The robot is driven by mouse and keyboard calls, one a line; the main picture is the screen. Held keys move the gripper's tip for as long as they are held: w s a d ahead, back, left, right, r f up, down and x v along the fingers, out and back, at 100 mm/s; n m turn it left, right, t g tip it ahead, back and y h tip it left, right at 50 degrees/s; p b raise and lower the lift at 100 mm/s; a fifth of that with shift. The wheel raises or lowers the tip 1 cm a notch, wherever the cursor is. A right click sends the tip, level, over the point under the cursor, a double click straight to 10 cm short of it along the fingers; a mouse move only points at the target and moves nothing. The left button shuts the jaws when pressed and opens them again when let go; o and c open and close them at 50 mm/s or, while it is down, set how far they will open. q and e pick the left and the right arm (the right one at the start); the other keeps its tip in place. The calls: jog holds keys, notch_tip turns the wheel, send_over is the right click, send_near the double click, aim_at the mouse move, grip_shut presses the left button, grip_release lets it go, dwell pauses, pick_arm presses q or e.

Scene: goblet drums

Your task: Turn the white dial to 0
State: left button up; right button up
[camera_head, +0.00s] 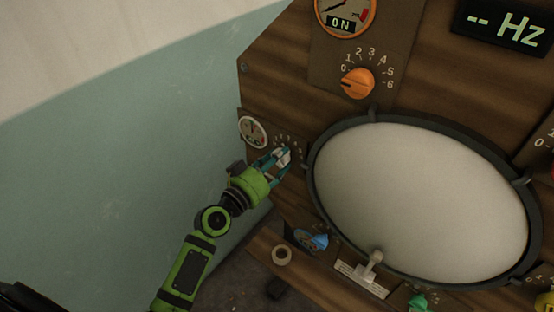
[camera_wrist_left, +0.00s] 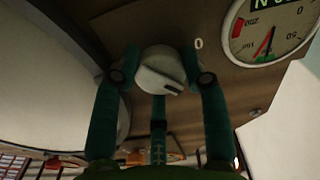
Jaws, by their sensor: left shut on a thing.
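The white dial (camera_head: 284,155) is on the wooden panel, left of the big round white screen, with small number marks around it. In the left wrist view the white dial (camera_wrist_left: 160,72) is a round knob with a dark notch at its lower right. A white "0" (camera_wrist_left: 198,43) is printed on the panel to its upper right. My left gripper (camera_head: 278,160) reaches the dial from the lower left. In the left wrist view its teal fingers (camera_wrist_left: 163,70) are on both sides of the dial, shut on it. My right gripper is not in view.
A small round gauge (camera_head: 253,132) is beside the dial. An orange knob (camera_head: 357,83) is above. The round screen (camera_head: 420,200) bulges close on the right. A blue knob (camera_head: 319,242), a lever (camera_head: 374,262) and a green knob (camera_head: 418,302) are below.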

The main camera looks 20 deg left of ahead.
pick_arm(q)
jog(key=n, duration=0.5)
jog(key=shift+s+d+f+p, duration=0.15)
jog(key=shift+f+p, duration=0.25)
jog(key=shift+n+p, duration=0.35)
jog(key=shift+n, duration=2.05)
jog(key=o, duration=1.2)
jog(key=shift+d+r, duration=0.1)
jog(key=shift+c, duration=0.2)
jog(key=shift+r, duration=0.1)
jog(key=v, duration=1.2)
